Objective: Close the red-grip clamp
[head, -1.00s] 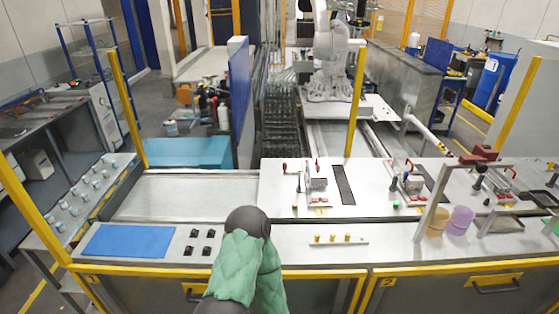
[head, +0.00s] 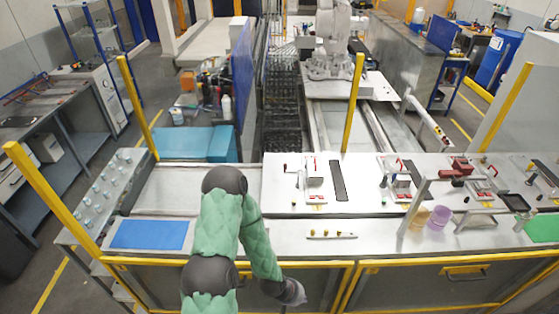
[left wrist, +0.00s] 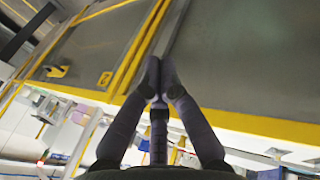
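Small clamps with red grips stand on the fixtures of the white worktop. Another red grip (head: 400,163) shows on the middle fixture, and more red parts (head: 493,170) are at the right. They are too small to tell which clamps are open. My left gripper (head: 292,292) is low by the bench front, well short of the fixtures. In the left wrist view its fingertips (left wrist: 157,80) meet with nothing between them. My right gripper is not in view.
A yellow rail (head: 320,264) edges the bench front. A blue mat (head: 150,235) lies at the left, and a strip with small brass-coloured pieces (head: 331,235) is ahead. Yellow posts (head: 353,103) rise beyond. A grey frame (head: 415,205) and cups (head: 440,215) stand at the right.

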